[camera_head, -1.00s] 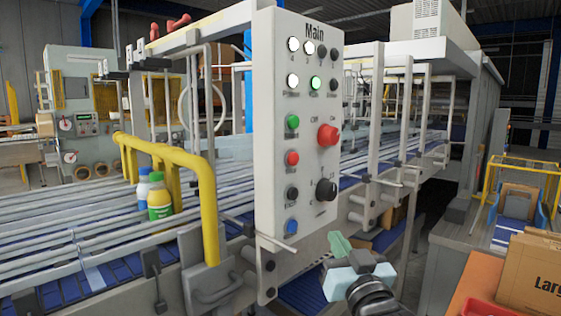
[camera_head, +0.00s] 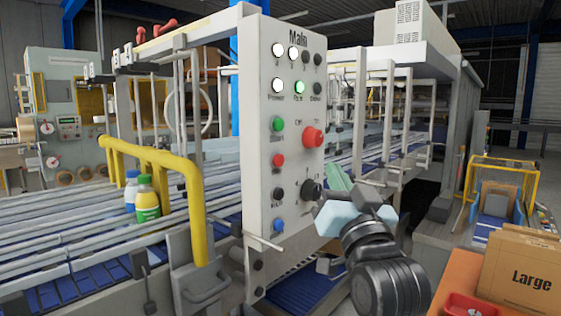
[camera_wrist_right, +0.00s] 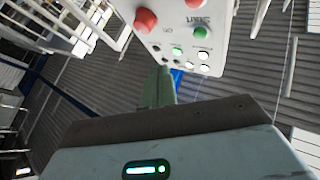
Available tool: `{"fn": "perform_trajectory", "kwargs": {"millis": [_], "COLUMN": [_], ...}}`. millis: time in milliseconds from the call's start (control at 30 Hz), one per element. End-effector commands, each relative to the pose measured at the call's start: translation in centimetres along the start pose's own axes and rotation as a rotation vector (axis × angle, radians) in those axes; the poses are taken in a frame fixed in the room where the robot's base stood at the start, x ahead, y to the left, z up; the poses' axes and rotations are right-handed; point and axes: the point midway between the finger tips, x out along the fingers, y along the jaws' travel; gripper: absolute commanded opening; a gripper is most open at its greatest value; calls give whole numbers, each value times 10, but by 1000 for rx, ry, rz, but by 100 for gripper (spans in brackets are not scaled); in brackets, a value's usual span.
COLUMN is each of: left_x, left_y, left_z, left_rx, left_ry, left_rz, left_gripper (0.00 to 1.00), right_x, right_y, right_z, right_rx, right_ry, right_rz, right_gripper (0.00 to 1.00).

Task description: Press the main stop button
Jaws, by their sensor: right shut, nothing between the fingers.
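The control panel (camera_head: 262,130) headed "Main" stands upright at the centre of the head view. Its left column has a green button (camera_head: 278,124), a small red button (camera_head: 278,160), a black one and a blue one. A large red mushroom button (camera_head: 313,137) is on the right, above a black knob (camera_head: 312,189). My right gripper (camera_head: 338,176) is at the panel's right edge, its pale green fingers shut and empty, partly hidden behind its body. In the right wrist view the shut fingers (camera_wrist_right: 158,86) point toward the panel's lights, with the mushroom button (camera_wrist_right: 146,20) and small red button (camera_wrist_right: 193,3) above.
A conveyor (camera_head: 80,235) with bottles (camera_head: 147,200) runs behind a yellow rail (camera_head: 190,185) on the left. Metal posts and bars stand behind the panel. A cardboard box marked "Large" (camera_head: 522,275) is at lower right.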

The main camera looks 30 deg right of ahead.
Motion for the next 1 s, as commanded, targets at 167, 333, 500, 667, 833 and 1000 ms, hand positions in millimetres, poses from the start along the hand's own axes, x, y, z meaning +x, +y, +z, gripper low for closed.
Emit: {"fn": "perform_trajectory", "kwargs": {"millis": [167,333,500,667,833,1000], "left_x": [0,0,0,0,0,0], "left_y": [0,0,0,0,0,1], "left_z": [0,0,0,3,4,4], "left_rx": [0,0,0,-1,-1,-1], "left_ry": [0,0,0,-5,-8,-8], "left_rz": [0,0,0,1,1,1], "left_gripper": [71,71,71,71,71,71], "right_x": [10,24,39,51,58,60], "right_y": [-7,-18,-29,-37,-42,-44], "right_z": [7,18,29,38,43,44], "right_rx": [2,2,1,2,0,0], "right_ry": [-3,-3,-2,-2,-1,0], "right_rz": [-1,-1,-2,-1,-1,-1], "right_gripper": [0,0,0,0,0,0]}}
